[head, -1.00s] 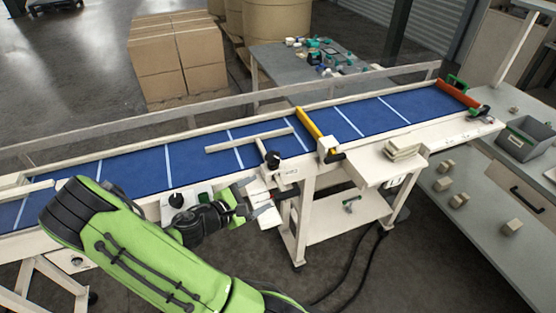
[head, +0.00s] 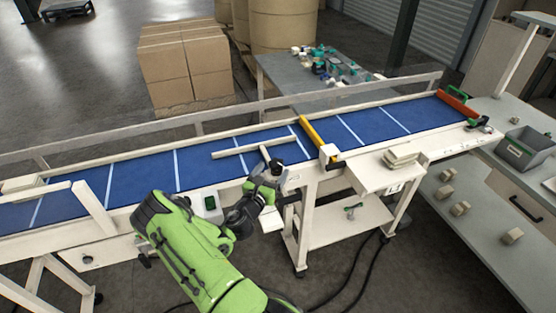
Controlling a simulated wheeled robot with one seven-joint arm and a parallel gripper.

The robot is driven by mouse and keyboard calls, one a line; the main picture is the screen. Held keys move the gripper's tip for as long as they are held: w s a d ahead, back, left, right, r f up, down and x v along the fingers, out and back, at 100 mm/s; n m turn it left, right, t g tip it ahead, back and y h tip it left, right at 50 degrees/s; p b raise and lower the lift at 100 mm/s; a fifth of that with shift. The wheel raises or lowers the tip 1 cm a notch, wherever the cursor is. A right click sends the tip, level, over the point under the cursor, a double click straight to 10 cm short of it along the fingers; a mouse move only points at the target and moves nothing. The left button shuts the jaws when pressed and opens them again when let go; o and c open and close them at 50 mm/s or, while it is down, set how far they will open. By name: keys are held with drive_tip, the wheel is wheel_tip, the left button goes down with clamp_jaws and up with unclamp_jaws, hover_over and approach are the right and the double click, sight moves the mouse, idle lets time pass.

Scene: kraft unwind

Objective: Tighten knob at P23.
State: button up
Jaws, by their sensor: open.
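A black knob (head: 276,166) sits at the near end of the white T-shaped guide (head: 250,147), on the near side rail of the blue conveyor. It is the knob closest to my gripper; I cannot read a P23 label. My gripper (head: 277,187) is just below and in front of this knob, at the near rail. The jaws are open, and no object shows between them. The fingertips are small and partly merge with the rail and bracket behind them, so I cannot tell whether they touch anything.
The blue conveyor belt (head: 145,176) runs across the view between pale rails. A yellow bar (head: 316,137) crosses it to the right of the knob. A side shelf (head: 372,178) with pale blocks (head: 401,158) juts out at the right. A switch box (head: 209,203) is left of my wrist.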

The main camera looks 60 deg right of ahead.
sight(279, 160)
drive_tip(key=d, duration=0.5)
drive_tip(key=shift+w+d+p, duration=0.1)
drive_tip(key=shift+d+p, duration=0.05)
drive_tip(key=shift+p, duration=0.2)
drive_tip(key=shift+c, duration=0.3)
drive_tip(key=c, duration=0.9)
drive_tip(key=shift+g, duration=0.3)
drive_tip(key=m+g+b, duration=0.2)
drive_tip(key=g, duration=0.1)
drive_tip(key=m+g+y+b, duration=0.1)
drive_tip(key=m+g+b, duration=0.1)
drive_tip(key=g, duration=0.1)
drive_tip(key=shift+f+m, duration=0.15)
drive_tip(key=shift+m, duration=0.15)
drive_tip(key=shift+s+m+g+y+b, duration=0.2)
drive_tip(key=shift+m+g+y+b, duration=0.5)
drive_tip(key=shift+g, duration=0.5)
drive_tip(key=shift+r, duration=0.3)
